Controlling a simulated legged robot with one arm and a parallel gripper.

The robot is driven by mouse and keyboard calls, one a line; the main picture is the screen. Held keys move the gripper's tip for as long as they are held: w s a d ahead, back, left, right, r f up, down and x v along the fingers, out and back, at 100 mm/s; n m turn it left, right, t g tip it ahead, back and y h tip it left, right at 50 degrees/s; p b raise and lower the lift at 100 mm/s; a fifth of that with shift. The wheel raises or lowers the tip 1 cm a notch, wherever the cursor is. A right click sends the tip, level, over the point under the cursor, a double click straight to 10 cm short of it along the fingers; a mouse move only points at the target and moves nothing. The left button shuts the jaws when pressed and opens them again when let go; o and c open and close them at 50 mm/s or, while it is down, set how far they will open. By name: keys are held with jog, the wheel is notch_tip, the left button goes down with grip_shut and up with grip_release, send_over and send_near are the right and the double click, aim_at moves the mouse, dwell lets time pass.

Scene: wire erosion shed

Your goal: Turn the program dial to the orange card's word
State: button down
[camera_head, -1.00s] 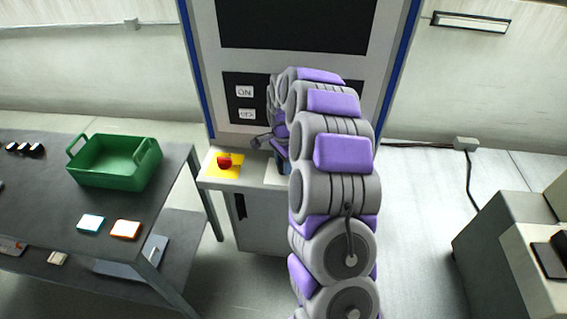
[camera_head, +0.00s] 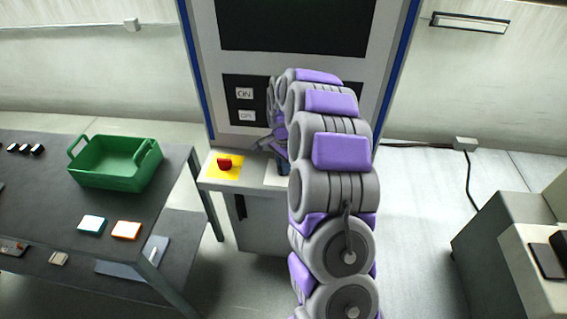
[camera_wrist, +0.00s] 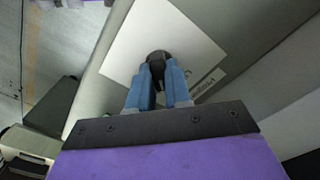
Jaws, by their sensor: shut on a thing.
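The program dial (camera_wrist: 158,57) is a dark knob on a white plate (camera_wrist: 135,43) in the wrist view. My gripper (camera_wrist: 162,72) has its two blue fingers shut on the dial, one on each side. In the head view my gripper (camera_head: 283,168) points down at the white plate, and my arm hides the dial. The orange-edged card (camera_head: 126,230) lies on the grey table at the left; its word is not readable. A teal-edged card (camera_head: 92,224) lies beside it.
A green crate (camera_head: 115,185) and several small black items (camera_head: 25,149) are on the table. A red button (camera_head: 225,162) on a yellow square stands left of my gripper.

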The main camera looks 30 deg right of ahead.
jog(key=n+p, duration=0.2)
jog(key=n, duration=0.2)
jog(key=shift+r, duration=0.15)
jog(key=shift+w+n+p, duration=0.1)
jog(key=shift+n+p, duration=0.85)
jog(key=shift+n, duration=1.35)
jog(key=c, duration=1.1)
grip_release()
jog(key=shift+o, duration=0.2)
notch_tip(320, 180, up, 17)
jog(key=p, duration=0.1)
